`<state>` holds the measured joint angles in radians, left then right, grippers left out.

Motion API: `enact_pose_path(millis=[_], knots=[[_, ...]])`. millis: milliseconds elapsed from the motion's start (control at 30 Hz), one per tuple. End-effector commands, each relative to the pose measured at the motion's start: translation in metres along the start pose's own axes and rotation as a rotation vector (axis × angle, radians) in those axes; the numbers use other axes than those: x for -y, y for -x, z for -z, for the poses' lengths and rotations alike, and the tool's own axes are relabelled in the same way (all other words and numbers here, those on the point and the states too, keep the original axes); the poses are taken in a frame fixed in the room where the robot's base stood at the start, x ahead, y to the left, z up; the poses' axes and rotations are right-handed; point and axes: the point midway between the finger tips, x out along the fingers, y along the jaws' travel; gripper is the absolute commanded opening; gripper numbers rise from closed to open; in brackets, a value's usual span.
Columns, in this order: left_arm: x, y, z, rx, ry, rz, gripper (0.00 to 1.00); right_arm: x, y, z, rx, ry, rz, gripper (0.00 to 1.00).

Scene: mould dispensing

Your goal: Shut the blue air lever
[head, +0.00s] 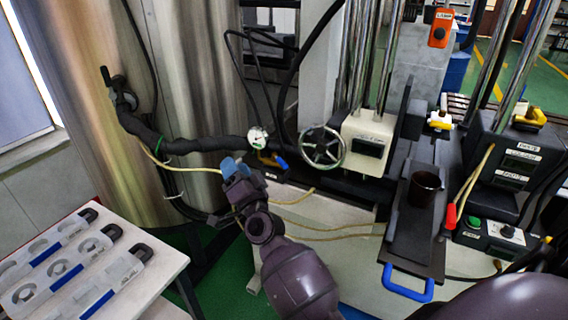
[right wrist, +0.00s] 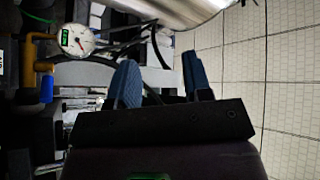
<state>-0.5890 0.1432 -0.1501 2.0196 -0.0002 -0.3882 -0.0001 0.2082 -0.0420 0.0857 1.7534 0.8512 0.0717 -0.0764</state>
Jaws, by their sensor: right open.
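The blue air lever (head: 281,162) is a small blue handle on a brass-coloured valve (head: 268,160), just below a round white gauge (head: 258,137). In the right wrist view the blue lever (right wrist: 46,88) is at the left, beside the yellow-brown pipe (right wrist: 40,66). My right gripper (head: 234,168) has blue fingertips and is left of the lever in the head view, apart from it. In the right wrist view its fingers (right wrist: 161,82) are spread with nothing gripped between them. My left gripper is not in view.
A black-wrapped hose (head: 190,144) runs behind my right gripper from the steel tank (head: 195,70). A handwheel (head: 322,147) stands right of the lever. A white table (head: 150,270) with moulds is at lower left. Yellow tubes cross the machine base.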

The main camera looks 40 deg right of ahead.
Motion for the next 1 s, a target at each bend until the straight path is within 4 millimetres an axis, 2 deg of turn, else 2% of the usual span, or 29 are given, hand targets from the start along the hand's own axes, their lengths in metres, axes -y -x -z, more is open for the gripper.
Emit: enact_pose_path(millis=[33,100,167,267,367,500,600,800,1000], knots=[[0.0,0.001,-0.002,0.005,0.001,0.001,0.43,0.004,-0.014,0.01,-0.063,-0.082,-0.01,0.45],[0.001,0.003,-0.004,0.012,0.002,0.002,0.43,0.0,-0.026,0.021,-0.149,-0.193,-0.043,0.45],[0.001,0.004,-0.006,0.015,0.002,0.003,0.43,-0.007,-0.033,0.028,-0.22,-0.288,-0.083,0.45],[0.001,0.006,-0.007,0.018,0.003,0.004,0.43,-0.028,-0.038,0.035,-0.33,-0.434,-0.178,0.45],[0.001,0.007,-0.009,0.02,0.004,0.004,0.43,-0.061,-0.03,0.034,-0.43,-0.558,-0.309,0.45],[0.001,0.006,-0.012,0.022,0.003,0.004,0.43,-0.107,-0.007,0.024,-0.54,-0.679,-0.506,0.45],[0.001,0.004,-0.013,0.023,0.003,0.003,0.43,-0.126,0.006,0.018,-0.595,-0.726,-0.615,0.45],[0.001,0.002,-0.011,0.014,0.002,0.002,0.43,-0.136,0.016,0.02,-0.646,-0.721,-0.691,0.45],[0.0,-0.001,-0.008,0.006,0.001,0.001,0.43,-0.151,0.004,0.025,-0.644,-0.713,-0.691,0.45]])
